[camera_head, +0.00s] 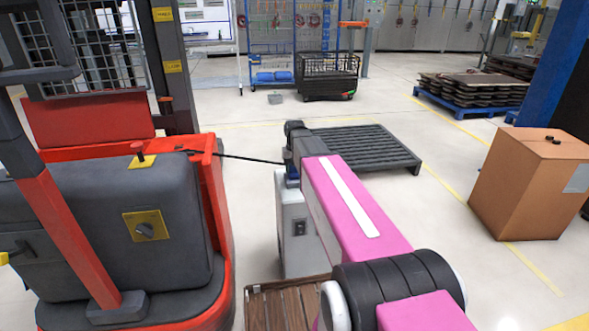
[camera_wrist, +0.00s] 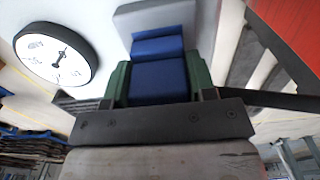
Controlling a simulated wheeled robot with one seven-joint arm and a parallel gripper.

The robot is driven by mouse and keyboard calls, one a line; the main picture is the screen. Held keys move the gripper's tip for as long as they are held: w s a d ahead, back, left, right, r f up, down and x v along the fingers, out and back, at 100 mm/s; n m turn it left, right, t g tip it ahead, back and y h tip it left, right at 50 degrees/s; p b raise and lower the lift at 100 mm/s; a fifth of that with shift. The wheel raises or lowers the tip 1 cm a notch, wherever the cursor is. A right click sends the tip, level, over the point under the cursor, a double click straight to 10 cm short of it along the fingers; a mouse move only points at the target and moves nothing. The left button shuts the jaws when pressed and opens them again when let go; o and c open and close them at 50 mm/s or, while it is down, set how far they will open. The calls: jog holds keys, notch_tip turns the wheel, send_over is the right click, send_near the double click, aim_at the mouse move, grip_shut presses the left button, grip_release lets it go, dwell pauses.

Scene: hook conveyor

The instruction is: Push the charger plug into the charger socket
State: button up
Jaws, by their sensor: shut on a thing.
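My gripper (camera_wrist: 160,78) is shut on a blue charger plug (camera_wrist: 159,86), with green finger pads on both sides of it. A second blue part (camera_wrist: 157,47) lies directly beyond the plug, against a grey block that looks like the charger socket (camera_wrist: 155,18). The two blue parts look in line and very close; I cannot tell whether the plug is seated. A black cable (camera_wrist: 282,100) runs off to the right. In the head view my arm mostly hides the gripper, above the pale charger cabinet (camera_head: 295,235); the cable (camera_head: 240,158) leads left.
A red and grey forklift (camera_head: 110,215) stands close on the left. A white round dial (camera_wrist: 57,53) is on the pale surface beside the socket. A dark pallet (camera_head: 365,147) lies behind, a wooden one (camera_head: 285,305) in front. A cardboard box (camera_head: 525,185) stands right.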

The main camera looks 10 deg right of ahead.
jog(key=shift+f, duration=0.55)
jog(key=o, duration=1)
jog(key=shift+c, duration=0.2)
jog(key=shift+r, duration=0.1)
notch_tip(320, 180, up, 11)
jog(key=shift+f, duration=0.2)
jog(key=shift+s, duration=0.1)
